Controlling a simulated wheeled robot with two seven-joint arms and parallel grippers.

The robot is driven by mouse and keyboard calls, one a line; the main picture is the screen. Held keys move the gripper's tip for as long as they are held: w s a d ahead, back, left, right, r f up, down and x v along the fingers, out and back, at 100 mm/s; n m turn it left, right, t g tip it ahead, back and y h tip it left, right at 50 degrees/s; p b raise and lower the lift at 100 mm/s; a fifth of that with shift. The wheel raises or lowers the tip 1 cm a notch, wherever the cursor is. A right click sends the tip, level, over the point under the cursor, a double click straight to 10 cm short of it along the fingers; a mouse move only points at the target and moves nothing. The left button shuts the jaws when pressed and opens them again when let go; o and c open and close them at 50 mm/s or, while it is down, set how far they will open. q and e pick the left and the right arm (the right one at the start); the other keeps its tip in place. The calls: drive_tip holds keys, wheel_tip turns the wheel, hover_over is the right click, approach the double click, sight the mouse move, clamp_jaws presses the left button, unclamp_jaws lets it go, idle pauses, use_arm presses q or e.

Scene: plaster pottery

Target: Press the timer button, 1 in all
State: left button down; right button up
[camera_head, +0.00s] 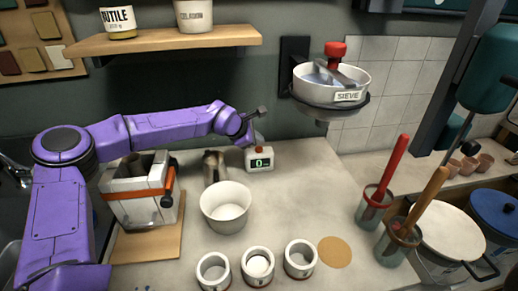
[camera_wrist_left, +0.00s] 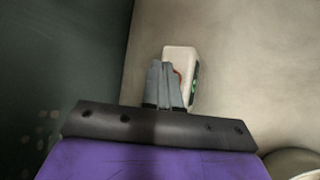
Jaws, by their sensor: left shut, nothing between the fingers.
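The timer (camera_head: 261,167) is a small white box with a lit green display reading 0 and a red button (camera_head: 258,150) on top. It stands at the back of the worktop near the wall. My left gripper (camera_head: 258,141) is shut and empty, its fingertips pointing down just above the button. In the left wrist view the closed fingers (camera_wrist_left: 165,68) overlap the white timer (camera_wrist_left: 183,52), and a sliver of the red button (camera_wrist_left: 178,74) shows beside them. I cannot tell whether the fingertips touch the button. My right gripper is not in view.
A white bowl (camera_head: 226,206) stands in front of the timer, with a dark metal object (camera_head: 213,166) to its left. Several white cups (camera_head: 299,257) line the front. A sieve (camera_head: 331,89) hangs on the wall to the right. The worktop right of the timer is clear.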

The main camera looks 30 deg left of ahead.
sight(257, 150)
use_arm(q)
drive_tip(key=shift+f, duration=0.15)
drive_tip(key=shift+f, duration=0.25)
drive_tip(key=shift+f+b, duration=0.4)
drive_tip(key=shift+f, duration=0.05)
idle(0.5)
idle(0.3)
drive_tip(key=shift+r+p, duration=0.8)
drive_tip(key=shift+r, duration=0.05)
wheel_tip(257, 150, up, 5)
drive_tip(key=p, duration=0.4)
drive_tip(key=shift+r, duration=0.1)
idle(0.4)
